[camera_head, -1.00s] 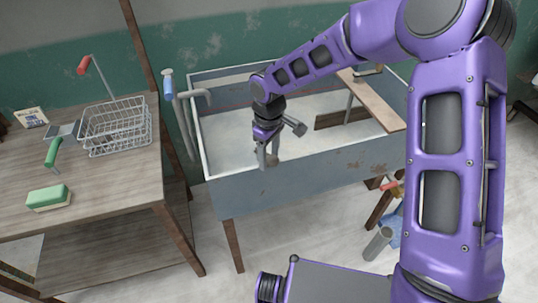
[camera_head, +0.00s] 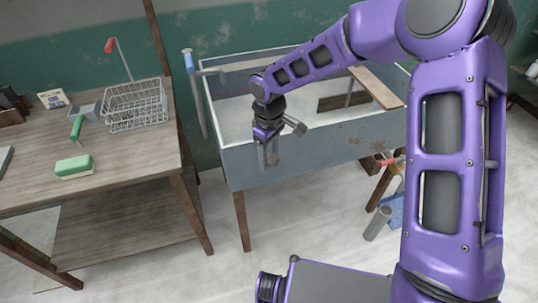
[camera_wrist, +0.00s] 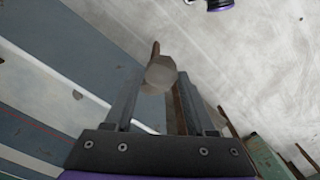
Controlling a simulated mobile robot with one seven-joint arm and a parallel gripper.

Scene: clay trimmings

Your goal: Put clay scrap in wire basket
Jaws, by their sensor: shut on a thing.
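My gripper (camera_head: 268,157) is shut on a small grey-beige lump, the clay scrap (camera_wrist: 160,73), which sits between the fingertips in the wrist view. In the head view my gripper hangs before the front wall of the grey trough (camera_head: 320,147), and the scrap is too small there to make out well. The wire basket (camera_head: 137,105) stands on the wooden table at the left, well to the left of my gripper. It looks empty.
The wooden table (camera_head: 120,165) also bears a green-and-white sponge (camera_head: 74,166), a green-handled tool (camera_head: 77,128) and a small card. A blue-tipped pipe (camera_head: 193,85) stands between table and trough.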

